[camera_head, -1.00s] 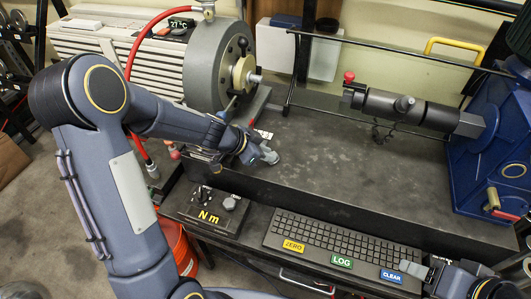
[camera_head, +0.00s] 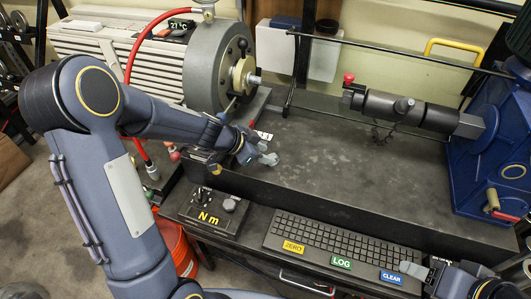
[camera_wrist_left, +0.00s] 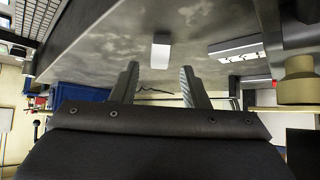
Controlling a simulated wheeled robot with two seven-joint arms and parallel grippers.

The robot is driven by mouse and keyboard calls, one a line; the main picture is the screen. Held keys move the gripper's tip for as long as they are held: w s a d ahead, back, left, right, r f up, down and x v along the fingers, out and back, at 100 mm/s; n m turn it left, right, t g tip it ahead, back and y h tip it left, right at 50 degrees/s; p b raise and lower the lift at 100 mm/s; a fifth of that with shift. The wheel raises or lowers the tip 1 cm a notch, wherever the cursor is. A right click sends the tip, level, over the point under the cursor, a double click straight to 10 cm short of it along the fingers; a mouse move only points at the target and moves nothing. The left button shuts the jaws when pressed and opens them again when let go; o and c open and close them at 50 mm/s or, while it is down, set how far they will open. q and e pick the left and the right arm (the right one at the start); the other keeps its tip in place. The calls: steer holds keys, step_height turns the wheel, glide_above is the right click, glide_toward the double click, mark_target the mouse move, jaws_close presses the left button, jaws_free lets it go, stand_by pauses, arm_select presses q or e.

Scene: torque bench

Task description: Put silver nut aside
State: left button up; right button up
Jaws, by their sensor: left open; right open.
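My left gripper (camera_head: 266,154) is open, low over the left part of the dark bench top. Its two fingers also show apart in the left wrist view (camera_wrist_left: 159,82). A small pale silver-white block (camera_wrist_left: 161,50) sits on the bench surface just beyond and between the fingers in that view, clear of both. It may be the silver nut, but its shape is too plain to be sure. In the head view I cannot make it out apart from the pale fingertips. My right gripper (camera_head: 412,272) is open at the lower right, by the keyboard's right end.
The grey machine with a brass hub (camera_head: 243,74) stands behind my left gripper. A black cylindrical tool (camera_head: 405,106) and blue machine (camera_head: 490,150) are at the right. The keyboard (camera_head: 340,240) and Nm box (camera_head: 213,208) lie in front. The middle of the bench top (camera_head: 345,175) is clear.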

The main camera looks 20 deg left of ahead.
arm_select(q)
steer(key=v, duration=1.1)
steer(key=s+d+r+n+y, duration=0.1)
steer(key=s+n, duration=0.4)
steer(key=s, duration=0.6)
steer(key=s+d+r+n+y, duration=0.1)
steer(key=s+d+n, duration=0.1)
steer(key=s+n, duration=0.4)
steer(key=s, duration=0.5)
steer(key=shift+s+r+y, duration=0.2)
steer(key=shift+y, duration=0.2)
